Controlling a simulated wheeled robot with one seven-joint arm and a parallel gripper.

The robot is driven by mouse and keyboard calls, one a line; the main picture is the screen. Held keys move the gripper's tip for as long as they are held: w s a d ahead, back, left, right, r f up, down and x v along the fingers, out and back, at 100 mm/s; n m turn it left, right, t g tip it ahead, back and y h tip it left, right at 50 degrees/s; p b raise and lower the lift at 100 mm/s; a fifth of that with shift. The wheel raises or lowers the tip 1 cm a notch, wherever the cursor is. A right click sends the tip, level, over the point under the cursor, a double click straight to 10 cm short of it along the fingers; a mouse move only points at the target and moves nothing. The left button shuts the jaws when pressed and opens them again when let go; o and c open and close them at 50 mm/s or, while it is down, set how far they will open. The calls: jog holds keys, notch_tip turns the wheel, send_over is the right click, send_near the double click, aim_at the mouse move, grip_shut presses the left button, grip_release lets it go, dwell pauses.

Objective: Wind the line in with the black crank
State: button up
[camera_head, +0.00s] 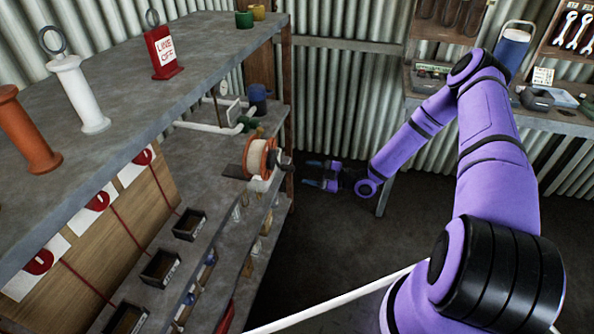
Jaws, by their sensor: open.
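A reel (258,157) with orange flanges and pale line wound on it stands at the far right end of the middle shelf. A black crank (282,158) sits on the reel's right side, small in this view, so its handle's exact angle is hard to tell. My gripper (309,174) is open and empty, just right of the crank. Its fingers point left toward the crank, with a small gap between them, and nothing is between the fingers.
A grey shelf unit (200,62) fills the left, holding a red "LINE OFF" tag (164,52) and white and orange posts. Small black trays (160,268) line the lower shelf. A workbench (550,117) stands at the back right. The dark floor between is clear.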

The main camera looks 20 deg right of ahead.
jog(key=shift+v, duration=1.3)
jog(key=s+a+r+n+g+h, duration=0.2)
jog(key=s+r+n+g, duration=0.2)
jog(key=r+n, duration=0.6)
jog(key=s+a+r+n+g+h, duration=0.2)
jog(key=s+r+n+g, duration=0.2)
jog(key=r+n, duration=0.6)
jog(key=s+a+r+n+g+h, duration=0.2)
jog(key=s+r+n+g, duration=0.15)
jog(key=r+n, duration=0.65)
jog(key=s+d+r+n+t+h, duration=0.1)
jog(key=s+r+n+t+h, duration=0.2)
jog(key=s+r+n, duration=0.5)
jog(key=s+d+r+n+t+h, duration=0.2)
jog(key=s+r+n+h, duration=0.3)
jog(key=s+n, duration=0.8)
notch_tip(320, 180, up, 3)
jog(key=shift+d+n+t+h, duration=0.35)
jog(key=shift+n+t, duration=0.2)
jog(key=shift+n, duration=0.65)
